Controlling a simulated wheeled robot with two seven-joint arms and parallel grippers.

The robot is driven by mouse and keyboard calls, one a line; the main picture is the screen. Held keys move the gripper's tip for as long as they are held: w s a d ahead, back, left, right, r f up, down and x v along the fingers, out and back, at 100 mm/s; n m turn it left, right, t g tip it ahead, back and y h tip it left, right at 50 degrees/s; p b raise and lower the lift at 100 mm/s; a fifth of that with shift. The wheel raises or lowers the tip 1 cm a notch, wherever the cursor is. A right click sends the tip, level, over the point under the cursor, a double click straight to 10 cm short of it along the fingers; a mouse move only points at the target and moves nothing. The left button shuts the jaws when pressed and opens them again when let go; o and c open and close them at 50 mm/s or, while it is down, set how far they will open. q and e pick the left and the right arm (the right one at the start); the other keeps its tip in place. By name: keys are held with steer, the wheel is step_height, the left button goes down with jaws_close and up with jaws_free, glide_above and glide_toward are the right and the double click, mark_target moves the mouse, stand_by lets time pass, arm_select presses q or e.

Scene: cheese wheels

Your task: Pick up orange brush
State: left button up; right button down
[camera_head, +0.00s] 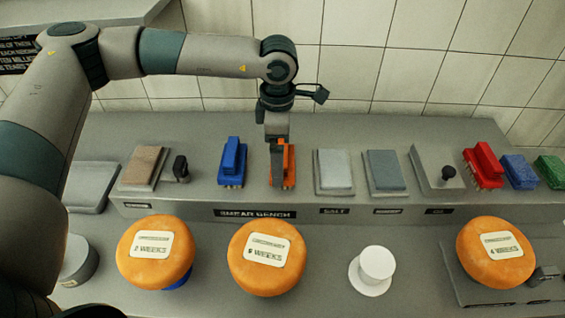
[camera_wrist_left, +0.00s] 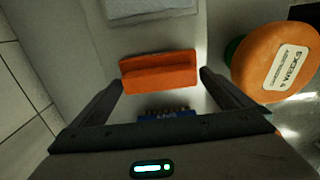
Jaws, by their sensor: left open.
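The orange brush (camera_head: 290,165) stands on the raised grey shelf, between the blue brush (camera_head: 233,160) and a light grey block. My left gripper (camera_head: 278,160) comes down over it from above and hides part of it. In the left wrist view the orange brush (camera_wrist_left: 160,71) lies between the two fingertips of my open left gripper (camera_wrist_left: 161,82), with a small gap at each side. The blue brush's bristle edge (camera_wrist_left: 165,114) shows close under the gripper body in that view. My right gripper is not in view.
Grey blocks (camera_head: 335,170) and a red brush (camera_head: 484,165) stand along the shelf to the right, a brown block (camera_head: 145,166) to the left. Below are orange cheese wheels (camera_head: 267,257) and a white knobbed piece (camera_head: 373,270). A tiled wall (camera_head: 430,60) is behind.

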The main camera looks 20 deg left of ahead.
arm_select(q)
steer(key=shift+c, duration=0.6)
steer(key=c, duration=0.8)
steer(key=shift+o, duration=0.2)
steer(key=shift+r, duration=0.1)
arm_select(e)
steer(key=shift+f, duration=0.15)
arm_select(q)
steer(key=shift+w+r+b, duration=0.1)
steer(key=shift+r+b, duration=0.45)
step_height(320, 180, up, 2)
steer(key=shift+r+b, duration=0.1)
steer(key=shift+b, duration=0.65)
arm_select(e)
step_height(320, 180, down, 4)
steer(key=b, duration=0.2)
arm_select(q)
steer(key=w+d+r+b, duration=0.2)
steer(key=d+r, duration=0.5)
steer(key=d, duration=0.4)
steer(key=shift+w+r, duration=0.25)
steer(key=shift+w, duration=0.45)
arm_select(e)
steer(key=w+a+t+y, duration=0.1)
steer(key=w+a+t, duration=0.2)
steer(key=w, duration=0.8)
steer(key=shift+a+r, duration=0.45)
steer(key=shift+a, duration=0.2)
arm_select(q)
steer(key=shift+d, duration=0.1)
